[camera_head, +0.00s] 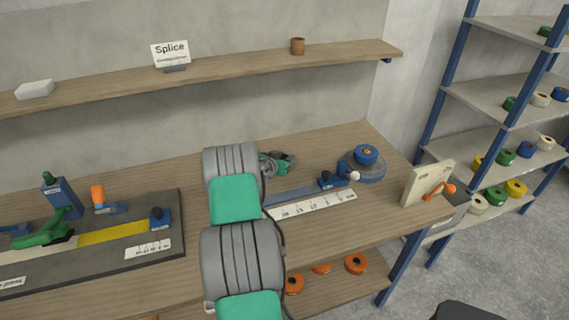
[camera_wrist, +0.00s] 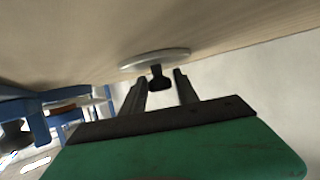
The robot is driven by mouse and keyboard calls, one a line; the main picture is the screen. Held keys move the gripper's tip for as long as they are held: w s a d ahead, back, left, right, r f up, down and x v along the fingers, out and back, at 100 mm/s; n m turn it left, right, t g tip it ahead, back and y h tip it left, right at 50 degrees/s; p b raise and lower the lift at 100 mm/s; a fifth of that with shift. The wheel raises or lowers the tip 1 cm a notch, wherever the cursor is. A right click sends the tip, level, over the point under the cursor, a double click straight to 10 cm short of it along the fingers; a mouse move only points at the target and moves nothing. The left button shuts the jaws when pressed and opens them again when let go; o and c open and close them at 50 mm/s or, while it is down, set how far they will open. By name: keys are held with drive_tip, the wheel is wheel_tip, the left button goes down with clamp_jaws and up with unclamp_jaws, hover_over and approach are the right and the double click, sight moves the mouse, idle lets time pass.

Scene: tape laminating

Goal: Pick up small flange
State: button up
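A pale grey disc with a short dark stem, which looks like the small flange (camera_wrist: 138,64), is ahead of my gripper in the wrist view, against the wooden table surface. My gripper (camera_wrist: 159,76) is open, its two dark fingers apart on either side of the stem. I cannot tell whether either finger touches it. In the head view my gripper (camera_head: 280,163) is low over the back of the workbench, beyond my arm. The flange cannot be made out there.
On the workbench (camera_head: 350,137), right of my gripper, are a blue rail fixture (camera_head: 327,181), a ruler strip (camera_head: 312,204) and a blue roll on a round base (camera_head: 366,154). A splicing board (camera_head: 100,262) lies left. A wooden shelf (camera_head: 230,62) runs above.

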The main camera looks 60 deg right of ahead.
clamp_jaws()
idle(0.5)
